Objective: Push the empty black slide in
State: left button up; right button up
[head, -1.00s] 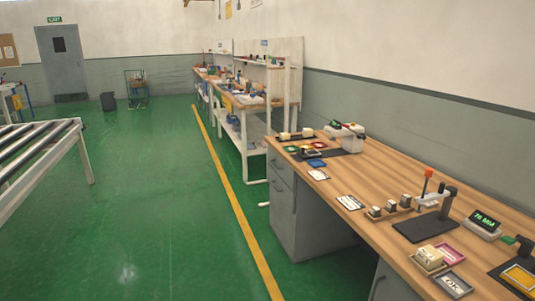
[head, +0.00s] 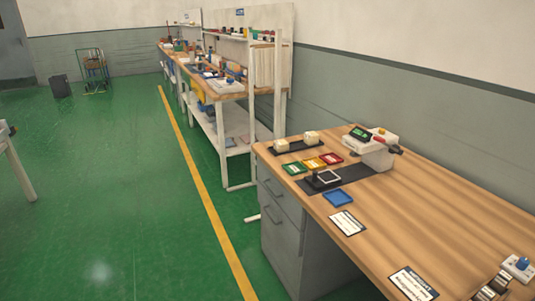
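A small black piece with a pale-edged square top (head: 325,179) sits on a dark mat (head: 352,178) on the wooden desk. It may be the black slide, but at this size I cannot tell, nor whether it is in or out. Behind it on the desk stands a white and grey device (head: 372,148) with a dark display lit green and a red part on top. Neither of my grippers is in view.
Green, yellow and red trays (head: 314,163) lie beside the mat, a blue tray (head: 338,198) in front. A black strip holds two cream blocks (head: 311,138). White cards (head: 347,222) lie nearer. Open green floor (head: 110,200) lies left of the desk (head: 440,215).

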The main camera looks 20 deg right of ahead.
aim_at(327, 178)
jog(key=i+z, duration=0.2)
jog(key=i, duration=0.25)
jog(key=i+j+z, duration=0.1)
jog(key=i+z, duration=0.15)
jog(key=i, duration=0.2)
jog(key=i+j+z, duration=0.2)
jog(key=i, duration=0.25)
